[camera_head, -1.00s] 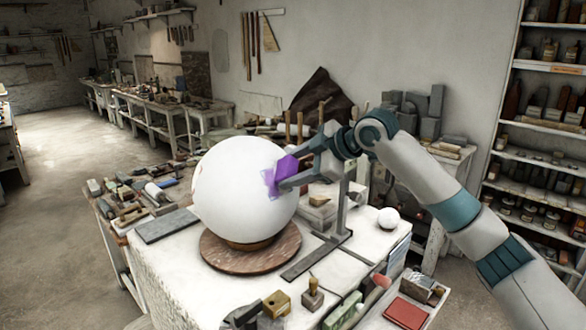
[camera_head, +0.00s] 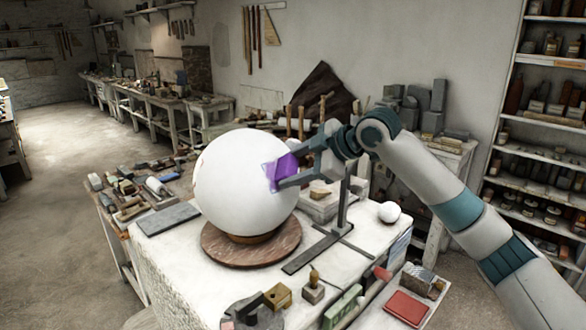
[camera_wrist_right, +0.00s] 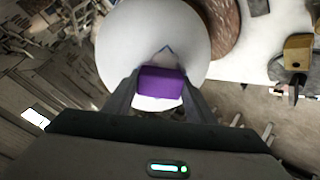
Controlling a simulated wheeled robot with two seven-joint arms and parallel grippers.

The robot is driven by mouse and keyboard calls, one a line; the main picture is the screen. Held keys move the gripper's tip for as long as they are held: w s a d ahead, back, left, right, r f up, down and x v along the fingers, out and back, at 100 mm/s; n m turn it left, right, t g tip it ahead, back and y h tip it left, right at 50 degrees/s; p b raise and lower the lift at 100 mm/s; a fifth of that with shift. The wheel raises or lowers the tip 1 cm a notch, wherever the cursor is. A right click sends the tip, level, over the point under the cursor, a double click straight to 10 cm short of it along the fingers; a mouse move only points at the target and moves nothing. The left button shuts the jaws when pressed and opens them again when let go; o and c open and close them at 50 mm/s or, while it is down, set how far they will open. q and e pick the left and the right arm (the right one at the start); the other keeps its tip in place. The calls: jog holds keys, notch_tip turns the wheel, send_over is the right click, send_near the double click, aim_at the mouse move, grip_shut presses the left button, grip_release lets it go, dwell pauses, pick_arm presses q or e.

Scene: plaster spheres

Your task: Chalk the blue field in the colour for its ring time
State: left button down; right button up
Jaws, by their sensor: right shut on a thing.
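A large white plaster sphere (camera_head: 235,190) rests on a round reddish-brown turntable (camera_head: 222,248). My right gripper (camera_head: 285,172) is shut on a purple chalk block (camera_head: 288,166) at the sphere's right side. A small blue-edged field (camera_head: 268,176) with a pale violet tint shows at the chalk's left; the chalk and fingers hide the rest of it. In the right wrist view the chalk (camera_wrist_right: 162,82) sits between the fingers in front of the sphere (camera_wrist_right: 125,45), and a blue corner line shows above it. I cannot tell whether chalk and sphere touch. My left gripper is not in view.
A dark metal stand (camera_head: 343,205) rises close behind the right gripper. A small white ball (camera_head: 389,212) lies at the table's right. Tools crowd the left bench, and blocks (camera_head: 313,289) and a red pad (camera_head: 406,307) lie in front. Shelves (camera_head: 540,130) stand at right.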

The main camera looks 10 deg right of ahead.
aim_at(295, 157)
jog(key=shift+w+d+r, duration=0.2)
jog(key=shift+w+r, duration=0.3)
jog(key=shift+w, duration=0.15)
jog(key=shift+w+d+r, duration=0.35)
jog(key=shift+w+r, duration=0.2)
jog(key=shift+w, duration=0.2)
jog(key=shift+s, duration=0.15)
jog(key=shift+s+f, duration=0.2)
jog(key=shift+s, duration=0.3)
jog(key=shift+s+d, duration=0.1)
jog(key=shift+s, duration=0.45)
jog(key=shift+f, duration=0.1)
